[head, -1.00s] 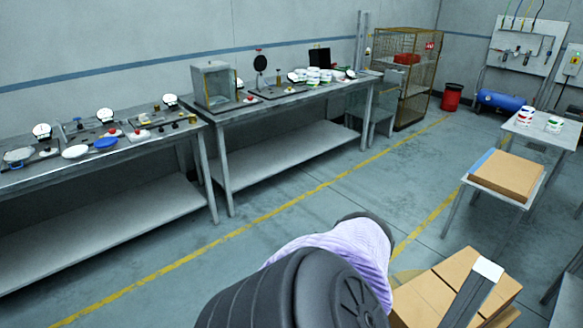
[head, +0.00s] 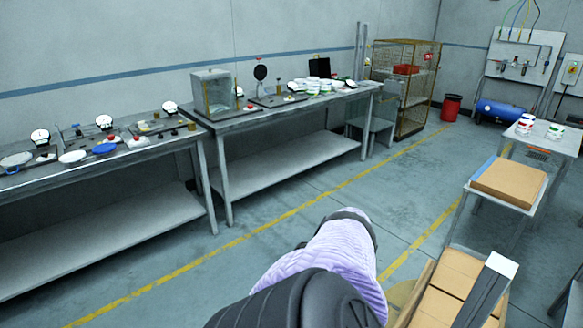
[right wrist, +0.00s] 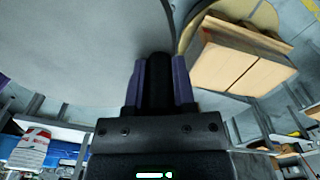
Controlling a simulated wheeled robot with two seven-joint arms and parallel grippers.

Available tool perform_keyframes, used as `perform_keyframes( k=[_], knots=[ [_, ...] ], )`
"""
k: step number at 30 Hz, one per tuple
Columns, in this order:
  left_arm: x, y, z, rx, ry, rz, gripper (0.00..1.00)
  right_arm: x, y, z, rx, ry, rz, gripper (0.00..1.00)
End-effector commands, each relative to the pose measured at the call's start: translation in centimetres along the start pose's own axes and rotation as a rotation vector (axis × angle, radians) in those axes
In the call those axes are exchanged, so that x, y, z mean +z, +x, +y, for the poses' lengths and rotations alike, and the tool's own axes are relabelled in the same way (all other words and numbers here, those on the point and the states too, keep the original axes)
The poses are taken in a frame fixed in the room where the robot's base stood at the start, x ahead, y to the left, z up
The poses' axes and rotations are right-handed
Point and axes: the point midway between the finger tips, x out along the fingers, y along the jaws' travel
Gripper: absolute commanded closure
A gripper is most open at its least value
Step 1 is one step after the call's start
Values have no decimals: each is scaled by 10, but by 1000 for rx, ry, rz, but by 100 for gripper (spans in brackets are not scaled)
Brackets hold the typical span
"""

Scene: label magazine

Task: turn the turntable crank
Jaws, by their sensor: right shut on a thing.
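In the right wrist view my right gripper (right wrist: 158,80) has purple fingers shut on a dark upright grip, which looks like the crank handle (right wrist: 159,62). How the handle joins the crank is hidden. A tan rounded surface (right wrist: 265,14), probably the turntable, lies at the upper right under cardboard boxes (right wrist: 235,57). In the head view the boxes (head: 463,272) are at the lower right, with a tan patch (head: 400,293) beside them. My right gripper is hidden there behind my own arm. My left gripper is in neither view.
A dark bar with a white top (head: 502,264) stands in front of the boxes. A small table (head: 480,208) with a flat cardboard stack (head: 508,182) is behind them. Long workbenches (head: 290,105) line the wall at the left. The floor between is clear.

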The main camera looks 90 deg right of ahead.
Motion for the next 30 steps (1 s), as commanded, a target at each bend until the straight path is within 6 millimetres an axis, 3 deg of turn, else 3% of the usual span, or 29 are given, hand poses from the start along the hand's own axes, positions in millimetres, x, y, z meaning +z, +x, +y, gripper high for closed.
perform_keyframes(
  k=[23,24,28,30],
  knots=[
    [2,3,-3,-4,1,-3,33,9,0,-1,-1,-85,-4,100],
    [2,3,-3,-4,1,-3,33,9,0,-1,0,-85,-3,59],
    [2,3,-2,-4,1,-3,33,8,0,-1,0,-86,-3,33],
    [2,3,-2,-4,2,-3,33,8,0,-1,0,-86,-2,33]
  ],
)
